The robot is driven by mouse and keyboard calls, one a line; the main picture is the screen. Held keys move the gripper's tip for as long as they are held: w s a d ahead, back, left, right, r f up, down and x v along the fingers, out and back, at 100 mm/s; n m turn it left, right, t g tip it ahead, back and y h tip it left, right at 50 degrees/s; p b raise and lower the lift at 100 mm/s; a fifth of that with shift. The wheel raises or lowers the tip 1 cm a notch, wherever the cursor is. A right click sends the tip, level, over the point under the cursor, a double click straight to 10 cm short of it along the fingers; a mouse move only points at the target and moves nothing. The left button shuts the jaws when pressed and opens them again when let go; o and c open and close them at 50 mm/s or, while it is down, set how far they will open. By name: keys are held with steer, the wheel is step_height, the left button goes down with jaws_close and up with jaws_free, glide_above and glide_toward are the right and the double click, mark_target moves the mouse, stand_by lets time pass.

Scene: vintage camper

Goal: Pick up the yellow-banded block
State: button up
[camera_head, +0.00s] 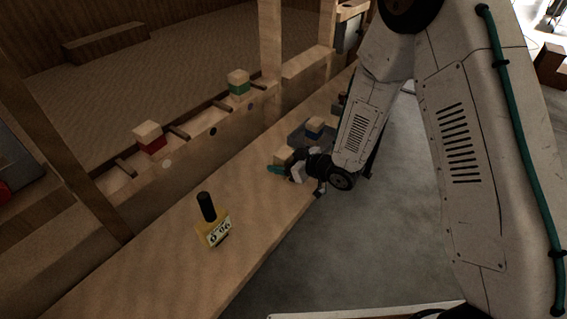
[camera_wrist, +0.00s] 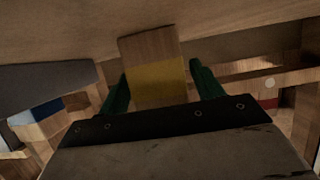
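The yellow-banded block is a pale wooden block with a yellow band (camera_wrist: 157,82). In the wrist view it stands between the two green fingers of my gripper (camera_wrist: 159,88). The fingers are apart, one on each side of the block, with a narrow gap visible at the right finger; contact on the left is hard to tell. In the head view my gripper (camera_head: 277,170) is low over the wooden bench, and a wooden block top (camera_head: 284,156) shows just behind it. The band is hidden there.
A grey tray (camera_head: 298,136) holds a blue-banded block (camera_head: 315,125). A red-banded block (camera_head: 149,137) and a green-banded block (camera_head: 238,83) sit on the pegged ledge. A yellow stamp-like object with a black handle (camera_head: 212,222) stands on the bench (camera_head: 165,258).

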steer(key=c, duration=0.8)
steer(key=shift+r, duration=0.1)
